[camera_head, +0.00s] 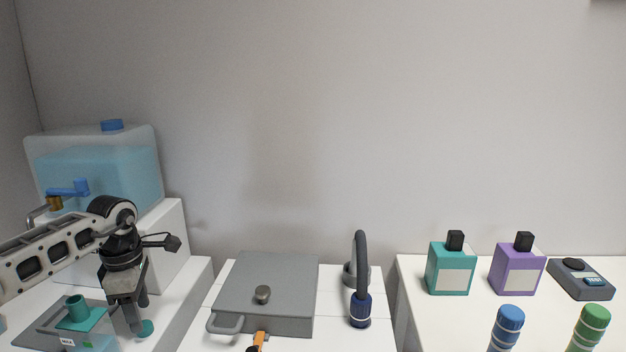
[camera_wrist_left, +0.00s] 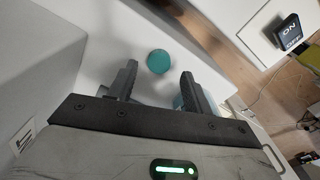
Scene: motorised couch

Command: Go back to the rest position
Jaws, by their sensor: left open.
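My left gripper (camera_head: 139,318) is at the lower left of the head view, pointing down over the white counter beside the water tank. Its two fingers also show in the left wrist view (camera_wrist_left: 160,76), spread apart with nothing held between them. A round teal cap (camera_wrist_left: 158,61) is seen just beyond the gap between the fingertips; a teal round piece (camera_head: 147,327) shows close to a fingertip in the head view. Whether they touch cannot be told. My right gripper is not in view.
A blue-filled tank (camera_head: 100,180) with a blue tap stands behind the left arm. A teal-topped container (camera_head: 78,312) sits left of the gripper. A grey lidded box (camera_head: 270,285), a dark hooked faucet (camera_head: 360,270), and teal (camera_head: 451,270) and purple (camera_head: 517,270) bottles stand to the right.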

